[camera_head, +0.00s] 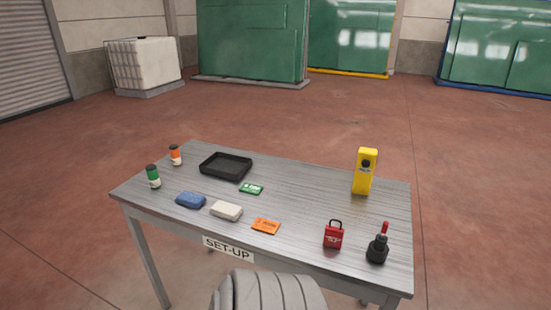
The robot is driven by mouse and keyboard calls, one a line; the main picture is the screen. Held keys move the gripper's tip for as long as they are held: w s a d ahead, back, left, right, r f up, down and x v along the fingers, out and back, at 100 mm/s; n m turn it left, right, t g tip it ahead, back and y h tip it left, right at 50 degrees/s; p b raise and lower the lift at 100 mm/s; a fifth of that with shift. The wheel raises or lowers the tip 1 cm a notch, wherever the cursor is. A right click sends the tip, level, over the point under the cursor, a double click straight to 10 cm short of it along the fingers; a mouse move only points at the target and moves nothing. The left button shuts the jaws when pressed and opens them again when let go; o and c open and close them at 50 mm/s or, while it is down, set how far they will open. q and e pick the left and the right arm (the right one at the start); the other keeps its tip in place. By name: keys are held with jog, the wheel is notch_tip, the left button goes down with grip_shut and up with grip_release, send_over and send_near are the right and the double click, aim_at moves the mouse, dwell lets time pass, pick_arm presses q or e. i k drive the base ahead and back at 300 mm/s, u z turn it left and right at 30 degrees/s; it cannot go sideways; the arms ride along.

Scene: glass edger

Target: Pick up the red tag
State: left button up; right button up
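A flat orange-red tag (266,226) with dark print lies near the front edge of the grey table, around its middle. It is the only flat tag here close to red. A flat green tag (251,189) with white marks lies farther back. A red padlock (334,239) with a dark shackle stands upright to the right of the orange-red tag. Neither of my grippers shows in the head view. Nothing covers the orange-red tag.
The table (300,190) also holds a black tray (226,167), a blue cloth (190,200), a whitish block (226,211), a green-banded bottle (153,177), an orange-banded bottle (175,156), a yellow device (365,172) and a black tool with a red handle (377,247). The centre right is clear.

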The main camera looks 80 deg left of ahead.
aim_at(333, 236)
jog(key=u, duration=2.7)
jog(key=k, duration=1)
jog(key=z, duration=0.9)
jog(key=i, duration=1)
jog(key=z, duration=0.45)
